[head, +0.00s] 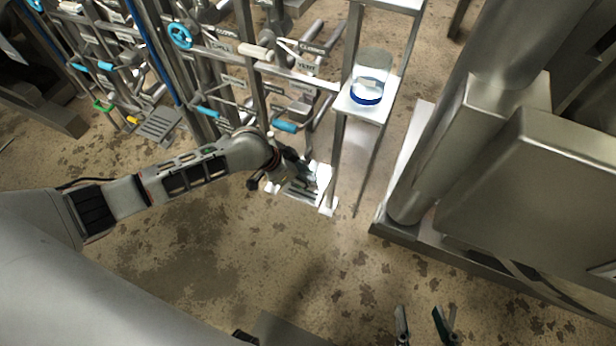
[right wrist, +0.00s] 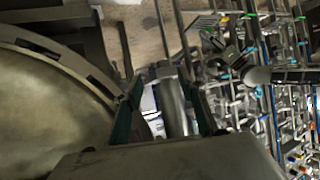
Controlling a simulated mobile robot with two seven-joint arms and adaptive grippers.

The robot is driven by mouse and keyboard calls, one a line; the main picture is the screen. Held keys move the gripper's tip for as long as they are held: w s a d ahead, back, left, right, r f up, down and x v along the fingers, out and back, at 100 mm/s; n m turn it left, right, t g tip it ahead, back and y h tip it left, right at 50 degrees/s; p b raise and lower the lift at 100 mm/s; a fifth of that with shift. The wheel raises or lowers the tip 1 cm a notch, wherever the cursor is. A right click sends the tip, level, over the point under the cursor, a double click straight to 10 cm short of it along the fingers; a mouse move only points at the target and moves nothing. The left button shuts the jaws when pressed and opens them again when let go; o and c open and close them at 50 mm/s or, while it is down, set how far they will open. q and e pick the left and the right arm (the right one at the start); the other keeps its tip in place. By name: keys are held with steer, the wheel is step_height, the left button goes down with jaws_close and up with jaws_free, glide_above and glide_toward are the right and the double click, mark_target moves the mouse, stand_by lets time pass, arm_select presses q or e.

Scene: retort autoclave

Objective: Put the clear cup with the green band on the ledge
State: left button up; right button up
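No clear cup with a green band shows in either view. A clear cup with a blue band (head: 371,82) stands upright on a small white shelf (head: 347,103) in the head view. My right gripper (head: 424,318) is at the bottom edge of the head view, its two fingers apart with bare floor between them. It also shows in the right wrist view (right wrist: 164,82), with fingers spread and nothing held. My left gripper (head: 297,168) is low beside the pipe rack; its fingers are too small and dark to read. I cannot tell whether the shelf is the ledge.
A rack of pipes and valves with a blue handwheel (head: 180,35) fills the upper left. A large steel housing (head: 530,190) and a thick column stand at the right. Stained floor (head: 290,260) is open in the lower middle.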

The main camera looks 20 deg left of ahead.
arm_select(q)
steer(key=f, duration=0.1)
steer(key=s+f, duration=0.1)
steer(key=f, duration=0.1)
steer(key=shift+f+b, duration=0.2)
steer(key=shift+b, duration=0.15)
steer(key=shift+w, duration=0.75)
steer(key=shift+r, duration=0.25)
steer(key=shift+f, duration=0.15)
steer(key=o, duration=1.1)
arm_select(e)
steer(key=shift+w+a+r+m+t, duration=0.15)
steer(key=shift+w+a+r, duration=0.15)
steer(key=shift+r, duration=0.15)
steer(key=shift+w+a+r+m+t, duration=0.15)
steer(key=shift+w+a+r, duration=0.15)
steer(key=shift+r, duration=0.1)
